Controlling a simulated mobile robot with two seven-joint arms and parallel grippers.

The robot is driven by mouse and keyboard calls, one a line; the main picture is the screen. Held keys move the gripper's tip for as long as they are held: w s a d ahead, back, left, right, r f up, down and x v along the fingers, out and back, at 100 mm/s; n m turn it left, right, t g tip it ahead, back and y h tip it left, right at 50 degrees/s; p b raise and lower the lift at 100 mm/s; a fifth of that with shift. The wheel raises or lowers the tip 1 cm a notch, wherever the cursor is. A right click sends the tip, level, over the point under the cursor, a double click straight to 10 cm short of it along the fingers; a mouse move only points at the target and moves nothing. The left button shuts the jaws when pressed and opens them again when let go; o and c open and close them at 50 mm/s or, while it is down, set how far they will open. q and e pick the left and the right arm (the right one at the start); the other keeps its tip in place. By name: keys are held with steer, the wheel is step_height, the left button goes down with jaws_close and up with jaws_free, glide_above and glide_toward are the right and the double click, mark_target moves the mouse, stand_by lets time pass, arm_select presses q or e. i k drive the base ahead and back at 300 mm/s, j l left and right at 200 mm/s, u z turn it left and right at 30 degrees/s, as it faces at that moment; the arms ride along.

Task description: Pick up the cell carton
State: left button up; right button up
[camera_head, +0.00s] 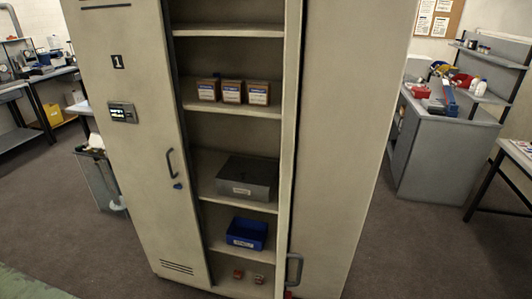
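Three small brown cartons stand side by side on a shelf of the tall cabinet: a left carton (207,90), a middle carton (231,92) and a right carton (258,93). Each has a white and blue label on its front. The print is too small to read, so I cannot tell which is the cell carton. Neither of my grippers is in view, and nothing touches the cartons.
The cabinet (135,60) stands open in its middle, between a left door panel with a handle (171,162) and a right panel (345,130). Lower shelves hold a grey box (246,178), a blue bin (246,233) and two small items. Workbenches stand behind on both sides.

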mark_target(258, 93)
steer(key=i+l+u, duration=0.2)
steer(key=l, duration=0.3)
steer(key=l+u, duration=0.15)
steer(key=l, duration=0.35)
steer(key=k, duration=0.5)
steer(key=k+z, duration=0.2)
steer(key=z, duration=0.95)
steer(key=j+z, duration=0.1)
steer(key=z, duration=3.4)
steer(key=k+l+z, duration=0.1)
steer(key=k, duration=0.4)
steer(key=k+l+z, duration=0.15)
steer(key=k, duration=0.3)
steer(key=k+l+z, duration=0.1)
steer(key=k, duration=0.35)
steer(key=k+l+z, duration=0.1)
steer(key=k+l, duration=0.2)
steer(key=k, duration=0.2)
